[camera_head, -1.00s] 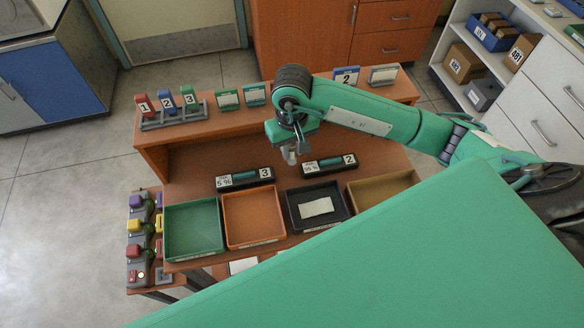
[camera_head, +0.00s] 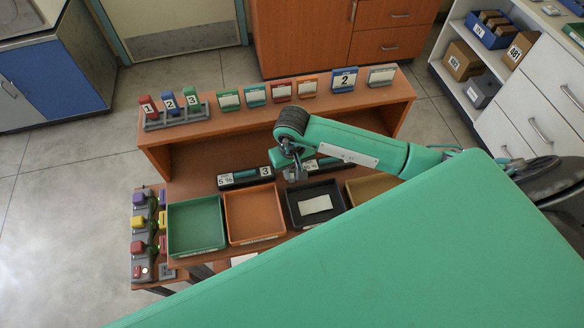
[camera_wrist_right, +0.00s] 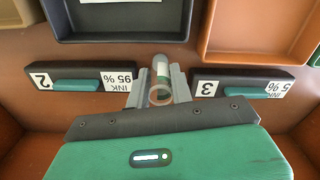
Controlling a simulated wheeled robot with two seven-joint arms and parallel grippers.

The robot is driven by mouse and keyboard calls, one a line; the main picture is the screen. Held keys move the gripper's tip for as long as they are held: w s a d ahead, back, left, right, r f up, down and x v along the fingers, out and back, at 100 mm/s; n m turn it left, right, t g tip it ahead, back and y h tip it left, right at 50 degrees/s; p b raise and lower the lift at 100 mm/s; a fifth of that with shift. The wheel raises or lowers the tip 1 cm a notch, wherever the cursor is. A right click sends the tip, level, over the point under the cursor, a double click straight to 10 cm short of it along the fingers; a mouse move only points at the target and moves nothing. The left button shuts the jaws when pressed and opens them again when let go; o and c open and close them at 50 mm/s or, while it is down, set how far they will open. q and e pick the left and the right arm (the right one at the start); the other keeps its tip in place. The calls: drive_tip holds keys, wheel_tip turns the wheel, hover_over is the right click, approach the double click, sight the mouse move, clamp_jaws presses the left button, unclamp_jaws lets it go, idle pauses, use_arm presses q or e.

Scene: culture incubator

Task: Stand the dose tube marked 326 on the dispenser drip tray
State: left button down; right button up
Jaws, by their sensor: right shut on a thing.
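My right gripper (camera_head: 294,174) is in front of the shelf, above the gap between the two black blocks and the trays. In the right wrist view its fingers (camera_wrist_right: 159,88) are shut on a small clear tube (camera_wrist_right: 160,72) with a pale band and an open round end facing the camera. I cannot read any number on the tube. In the head view the tube is too small to make out clearly. I cannot pick out the dispenser drip tray with certainty. My left gripper is not in view.
Black blocks marked 3 (camera_head: 245,177) and 2 (camera_wrist_right: 78,79) lie on either side of the gripper. Green (camera_head: 196,250), orange (camera_head: 254,238) and black (camera_head: 296,218) trays line the front. Numbered holders (camera_head: 170,123) and cards stand on the shelf top. Coloured units (camera_head: 138,222) are at left.

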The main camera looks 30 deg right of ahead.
drive_tip(key=shift+f, duration=0.15)
drive_tip(key=o, duration=0.9)
drive_tip(key=shift+o, duration=0.2)
